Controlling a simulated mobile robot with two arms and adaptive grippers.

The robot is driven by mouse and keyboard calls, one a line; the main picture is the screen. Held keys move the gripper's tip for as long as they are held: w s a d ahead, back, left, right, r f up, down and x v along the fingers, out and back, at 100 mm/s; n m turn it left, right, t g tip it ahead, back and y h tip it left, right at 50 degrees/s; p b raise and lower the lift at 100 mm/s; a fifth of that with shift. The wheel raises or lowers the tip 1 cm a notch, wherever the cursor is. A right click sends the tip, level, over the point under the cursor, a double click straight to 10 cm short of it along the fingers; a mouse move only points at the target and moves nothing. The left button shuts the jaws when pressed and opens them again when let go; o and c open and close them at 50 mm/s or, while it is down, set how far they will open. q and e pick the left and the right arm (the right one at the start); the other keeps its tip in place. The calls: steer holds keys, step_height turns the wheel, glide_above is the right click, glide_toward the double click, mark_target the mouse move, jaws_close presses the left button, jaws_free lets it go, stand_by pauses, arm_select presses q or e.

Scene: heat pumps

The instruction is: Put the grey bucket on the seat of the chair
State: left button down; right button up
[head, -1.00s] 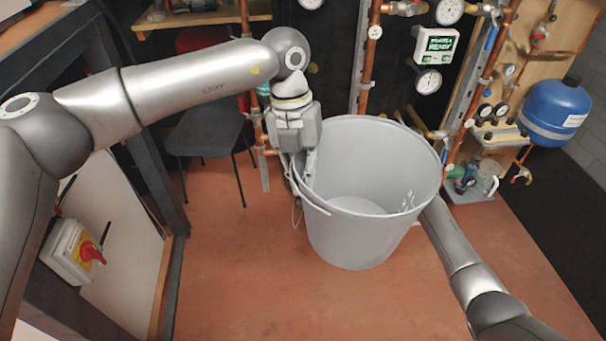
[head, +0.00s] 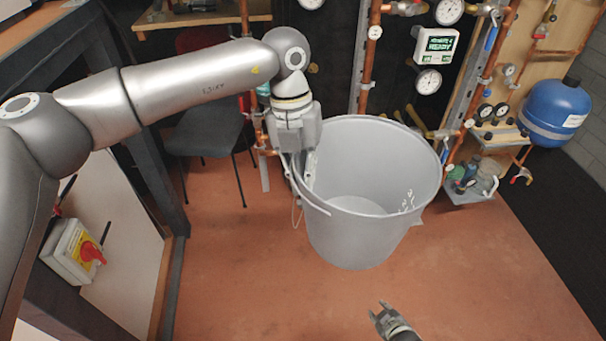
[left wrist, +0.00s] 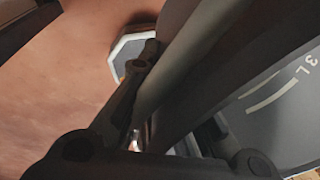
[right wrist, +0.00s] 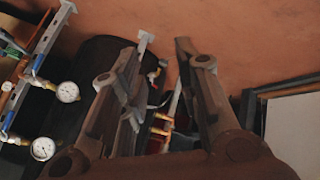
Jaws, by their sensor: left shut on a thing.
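The large grey bucket (head: 365,235) is upright in front of the pipe wall. My left gripper (head: 306,178) is shut on its left rim, one finger inside the wall. The left wrist view shows the bucket's marked wall (left wrist: 285,115) close beside the fingers; the exact contact is hidden there. The chair has a dark seat (head: 207,132) and thin dark legs. It stands left of the bucket, its back partly hidden behind my left arm. My right gripper (head: 377,312) is open and empty, low in front of the bucket. Its parted fingers (right wrist: 165,42) show in the right wrist view.
Copper pipes and gauges (head: 428,81) stand behind the bucket. A blue tank (head: 553,112) is at the right. A dark-framed bench (head: 150,165) with a red switch (head: 92,252) is at the left. The red floor (head: 250,285) in front is clear.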

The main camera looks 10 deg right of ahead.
arm_select(q)
steer(key=s+a+f+m+t+y, duration=0.1)
steer(key=s+a+m, duration=0.3)
steer(key=a+m, duration=0.4)
steer(key=s+a+f+m+t+y, duration=0.1)
steer(key=s+a+f+m, duration=0.3)
steer(key=a+m, duration=0.4)
steer(key=s+a+f+m, duration=0.2)
steer(key=s+a+m, duration=0.3)
steer(key=m, duration=1.1)
steer(key=a, duration=0.2)
steer(key=shift+s+a+f+m+t+y, duration=0.25)
steer(key=shift+a+f+m+t+y, duration=0.05)
steer(key=shift+a+t+y, duration=0.1)
arm_select(e)
steer(key=s+a+f+m+g, duration=0.1)
steer(key=s+f+g, duration=0.1)
steer(key=s, duration=0.9)
steer(key=s+a+f+m+g, duration=0.2)
steer(key=s+f, duration=0.3)
steer(key=s, duration=0.7)
steer(key=s+a+f+m+g, duration=0.1)
steer(key=s+a+f+g, duration=0.1)
steer(key=s, duration=1)
steer(key=shift+a+f+m+g, duration=0.15)
steer(key=shift+f+m+g, duration=0.3)
steer(key=shift+f, duration=0.45)
arm_select(q)
steer(key=shift+d, duration=0.1)
